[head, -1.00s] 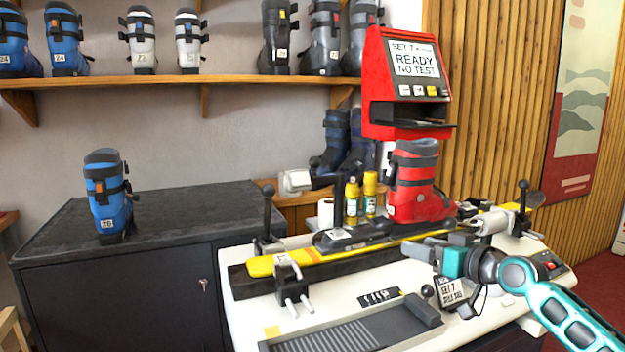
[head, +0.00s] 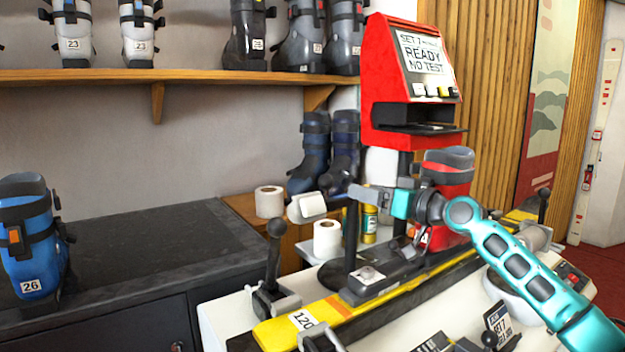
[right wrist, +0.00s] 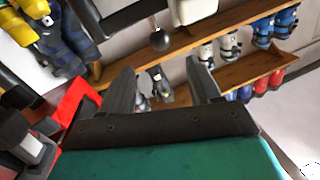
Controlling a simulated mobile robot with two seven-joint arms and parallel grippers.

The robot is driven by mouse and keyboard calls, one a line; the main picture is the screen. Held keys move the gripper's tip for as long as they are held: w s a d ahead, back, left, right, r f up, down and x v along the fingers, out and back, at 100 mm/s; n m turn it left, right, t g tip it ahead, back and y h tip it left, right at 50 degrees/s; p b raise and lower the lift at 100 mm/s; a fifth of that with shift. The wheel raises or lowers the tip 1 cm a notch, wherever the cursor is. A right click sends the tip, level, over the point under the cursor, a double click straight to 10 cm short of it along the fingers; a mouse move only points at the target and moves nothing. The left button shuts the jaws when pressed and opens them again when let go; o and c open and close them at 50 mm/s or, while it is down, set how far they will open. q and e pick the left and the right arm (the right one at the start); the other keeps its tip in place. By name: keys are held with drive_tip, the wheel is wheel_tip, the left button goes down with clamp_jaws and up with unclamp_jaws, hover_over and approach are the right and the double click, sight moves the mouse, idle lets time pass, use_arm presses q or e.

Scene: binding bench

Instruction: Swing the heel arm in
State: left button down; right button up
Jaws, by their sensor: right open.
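The heel arm seems to be the dark upright post (head: 350,232) with a white roller-like pad (head: 307,207) swung out to the left, above the yellow ski (head: 345,308). My right gripper (head: 358,194) is at the post's top, just right of the pad, and hides part of the arm. In the right wrist view its two dark fingers (right wrist: 162,88) stand apart with nothing clearly held. A dark ball knob (right wrist: 160,40) on a rod shows beyond them; I cannot tell which part it belongs to. The red boot (head: 447,180) stands on the ski, partly behind my right arm. My left gripper is out of view.
A black clamp lever (head: 274,245) rises at the ski's left end. The red tester (head: 412,85) stands behind the boot. Paper rolls (head: 327,238) and a yellow bottle (head: 369,222) stand behind the ski. A blue boot (head: 34,240) is on the dark cabinet (head: 140,240).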

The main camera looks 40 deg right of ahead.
sight(332, 182)
drive_tip(key=shift+w+a+r+p, duration=0.15)
drive_tip(key=shift+w+p, duration=0.25)
drive_tip(key=shift+w, duration=1.65)
drive_tip(key=shift+w+a+r+p, duration=0.15)
drive_tip(key=shift+w+p, duration=0.25)
drive_tip(key=shift+w, duration=1.65)
drive_tip(key=shift+w+a+f+p, duration=0.15)
drive_tip(key=shift+w+p, duration=0.05)
drive_tip(key=shift+w, duration=0.85)
drive_tip(key=shift+w+a+f+p, duration=0.1)
drive_tip(key=shift+w+p, duration=0.05)
drive_tip(key=shift+w, duration=0.9)
drive_tip(key=shift+c, duration=0.4)
clamp_jaws()
